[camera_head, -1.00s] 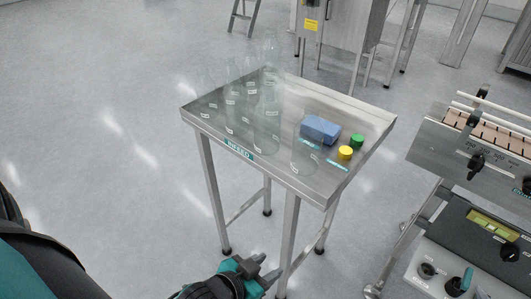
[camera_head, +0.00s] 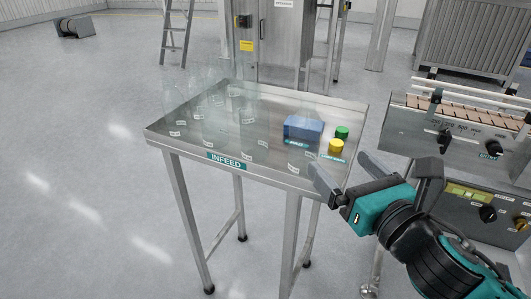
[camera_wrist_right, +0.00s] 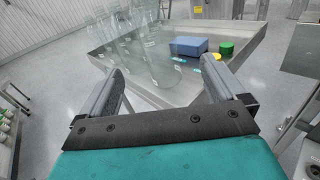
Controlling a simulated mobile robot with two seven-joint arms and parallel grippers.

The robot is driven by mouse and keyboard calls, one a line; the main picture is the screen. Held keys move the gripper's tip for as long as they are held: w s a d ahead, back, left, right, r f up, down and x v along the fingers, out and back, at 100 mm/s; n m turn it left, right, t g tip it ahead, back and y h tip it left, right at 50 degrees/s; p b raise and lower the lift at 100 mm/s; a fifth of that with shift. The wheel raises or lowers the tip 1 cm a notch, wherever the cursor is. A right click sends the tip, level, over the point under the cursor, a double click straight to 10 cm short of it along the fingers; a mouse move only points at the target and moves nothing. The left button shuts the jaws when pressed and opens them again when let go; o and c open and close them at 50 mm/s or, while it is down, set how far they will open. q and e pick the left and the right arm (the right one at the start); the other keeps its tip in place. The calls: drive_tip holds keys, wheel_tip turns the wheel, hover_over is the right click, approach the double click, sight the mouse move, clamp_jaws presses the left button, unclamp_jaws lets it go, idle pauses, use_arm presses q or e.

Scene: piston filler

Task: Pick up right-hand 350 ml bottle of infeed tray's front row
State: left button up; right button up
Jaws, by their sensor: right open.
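The steel infeed tray (camera_head: 190,149) holds several clear, see-through bottles on its left and middle. The bottle at the right end of the front row (camera_head: 295,150) is very faint in the head view, with a small white label low on it. A clear bottle also shows large in the right wrist view (camera_wrist_right: 160,62), ahead between the fingers. My right gripper (camera_head: 338,162) is open and empty at the tray's front right corner, to the right of that bottle and apart from it. My left gripper is not in view.
A blue box (camera_head: 304,130), a green cap (camera_head: 342,132) and a yellow cap (camera_head: 336,146) sit on the tray's right part. A machine with a conveyor (camera_head: 440,118) stands at the right. A ladder and steel cabinet (camera_head: 280,45) are behind.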

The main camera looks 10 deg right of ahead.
sight(313, 137)
drive_tip(key=shift+n, duration=0.4)
drive_tip(key=x, duration=0.6)
drive_tip(key=shift+w+a+r, duration=0.25)
drive_tip(key=shift+w+a, duration=0.05)
drive_tip(key=shift+x, duration=0.75)
drive_tip(key=x, duration=0.5)
drive_tip(key=shift+r+b, duration=0.2)
drive_tip(key=shift+b, duration=0.15)
drive_tip(key=shift+s, duration=0.1)
drive_tip(key=shift+c, duration=0.2)
drive_tip(key=c, duration=1)
